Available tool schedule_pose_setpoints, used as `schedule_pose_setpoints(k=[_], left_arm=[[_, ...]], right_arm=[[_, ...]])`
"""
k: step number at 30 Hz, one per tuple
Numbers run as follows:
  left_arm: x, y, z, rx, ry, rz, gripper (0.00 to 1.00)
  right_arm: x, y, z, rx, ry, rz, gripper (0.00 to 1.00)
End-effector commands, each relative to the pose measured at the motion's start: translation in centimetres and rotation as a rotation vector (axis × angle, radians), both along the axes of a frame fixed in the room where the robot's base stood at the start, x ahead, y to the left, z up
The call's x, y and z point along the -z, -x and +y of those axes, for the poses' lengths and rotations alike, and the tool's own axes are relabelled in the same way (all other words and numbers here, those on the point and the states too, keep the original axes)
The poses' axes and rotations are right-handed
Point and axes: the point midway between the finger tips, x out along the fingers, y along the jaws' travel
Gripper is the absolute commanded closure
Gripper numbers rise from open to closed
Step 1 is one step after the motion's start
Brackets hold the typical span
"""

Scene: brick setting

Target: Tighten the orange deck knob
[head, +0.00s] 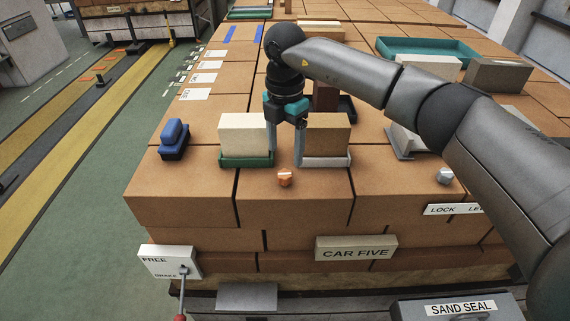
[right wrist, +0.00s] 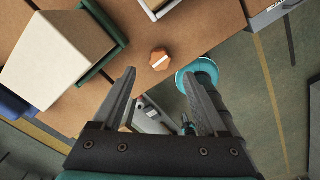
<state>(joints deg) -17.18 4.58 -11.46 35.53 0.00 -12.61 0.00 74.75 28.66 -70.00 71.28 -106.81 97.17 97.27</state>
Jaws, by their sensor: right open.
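The orange deck knob (head: 285,178) sits on the brick deck near its front edge, below the gap between a cream block and a tan block. It is a small faceted knob with a pale line across its top, clear in the right wrist view (right wrist: 159,60). My right gripper (head: 285,157) points down behind the knob, its fingers in the gap between the two blocks. In the right wrist view its fingers (right wrist: 158,77) are apart and empty, with the knob just beyond the tips, not between them. My left gripper is not in view.
The cream block (head: 244,135) in a green holder and the tan block (head: 326,134) in a white holder stand close beside the fingers. A grey knob (head: 445,176) is at right. A blue object (head: 173,138) is at left. A lever (head: 183,282) stands below the front edge.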

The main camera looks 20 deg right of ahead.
Motion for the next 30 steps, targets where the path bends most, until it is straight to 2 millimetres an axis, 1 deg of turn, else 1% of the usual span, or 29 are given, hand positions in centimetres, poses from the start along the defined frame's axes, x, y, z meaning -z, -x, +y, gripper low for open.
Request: schedule_pose_setpoints(k=[1, 6, 9, 12, 17, 26, 29, 30], left_arm=[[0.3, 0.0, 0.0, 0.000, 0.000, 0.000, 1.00], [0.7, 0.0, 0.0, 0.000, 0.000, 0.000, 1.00], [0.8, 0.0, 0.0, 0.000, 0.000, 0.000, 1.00], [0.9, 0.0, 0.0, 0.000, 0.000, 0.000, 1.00], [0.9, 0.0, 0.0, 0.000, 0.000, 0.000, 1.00], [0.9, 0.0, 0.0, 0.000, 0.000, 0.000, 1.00], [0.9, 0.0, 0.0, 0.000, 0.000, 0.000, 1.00], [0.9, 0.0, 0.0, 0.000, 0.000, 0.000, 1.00]], right_arm=[[-1.4, -0.1, 0.0, 0.000, 0.000, -0.006, 0.24], [-5.2, -0.1, 0.0, 0.000, 0.000, -0.004, 0.24], [-6.9, 0.0, 0.0, -0.001, 0.001, -0.003, 0.24], [-8.1, 0.0, 0.0, 0.000, 0.000, -0.002, 0.24], [-9.0, 0.0, 0.0, 0.000, -0.001, -0.001, 0.24], [-9.0, 0.0, 0.1, -0.002, -0.002, 0.000, 0.24], [-8.3, 0.1, 1.3, -0.036, -0.042, -0.002, 0.24], [-7.7, 0.2, 2.4, -0.069, -0.081, -0.003, 0.24]])
